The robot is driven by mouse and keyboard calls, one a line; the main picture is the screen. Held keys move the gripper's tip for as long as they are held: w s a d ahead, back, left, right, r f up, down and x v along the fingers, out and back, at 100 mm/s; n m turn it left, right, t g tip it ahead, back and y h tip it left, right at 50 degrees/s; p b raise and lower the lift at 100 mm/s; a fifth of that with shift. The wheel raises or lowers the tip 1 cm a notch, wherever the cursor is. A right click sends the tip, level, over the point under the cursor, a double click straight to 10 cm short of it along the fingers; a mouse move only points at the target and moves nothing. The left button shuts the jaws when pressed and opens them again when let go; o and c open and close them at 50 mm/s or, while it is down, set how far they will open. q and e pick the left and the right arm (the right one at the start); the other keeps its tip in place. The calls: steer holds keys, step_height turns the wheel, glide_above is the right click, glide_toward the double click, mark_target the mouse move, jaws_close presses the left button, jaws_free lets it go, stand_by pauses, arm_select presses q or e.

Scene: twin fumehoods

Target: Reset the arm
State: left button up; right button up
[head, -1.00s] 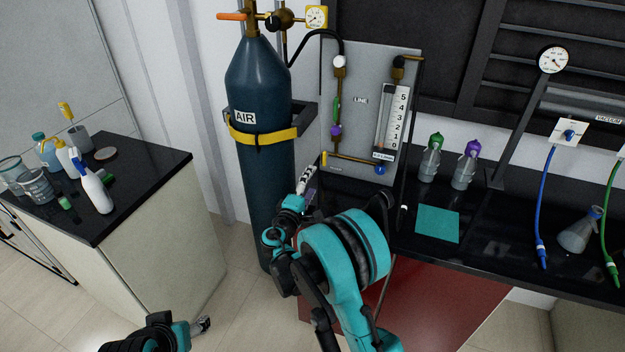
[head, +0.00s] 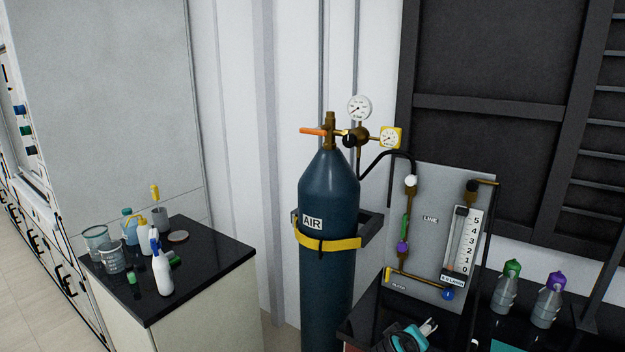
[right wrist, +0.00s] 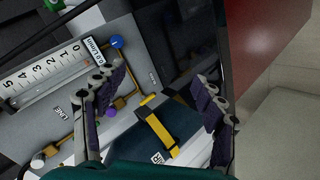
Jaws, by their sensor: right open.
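My right gripper (head: 427,328) shows at the bottom edge of the head view, in front of the black bench and below the flow panel (head: 432,225). In the right wrist view my right gripper (right wrist: 160,95) has its two dark-padded fingers spread wide with nothing between them. Beyond the fingers lie the panel (right wrist: 125,60) with its 0 to 5 scale and the dark blue air cylinder (right wrist: 185,125) with its yellow strap. Most of my right arm is cut off by the head view's lower edge. My left gripper is in neither current view.
The AIR cylinder (head: 330,200) stands upright at the wall, with a gauge (head: 359,107) on top. A side counter (head: 210,250) at left holds a spray bottle (head: 162,272) and several containers. Green-capped (head: 507,288) and purple-capped (head: 548,300) bottles stand on the right bench.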

steer(key=s+a+f+m+g+y, duration=0.1)
steer(key=s+a+f+m+y, duration=0.1)
steer(key=s, duration=0.8)
steer(key=s+a+f+m+g+y, duration=0.1)
steer(key=s+a+y, duration=0.3)
steer(key=s, duration=0.6)
steer(key=shift+s+a+f+m, duration=0.2)
steer(key=shift+f+m, duration=0.35)
steer(key=shift+m, duration=0.25)
stand_by(0.9)
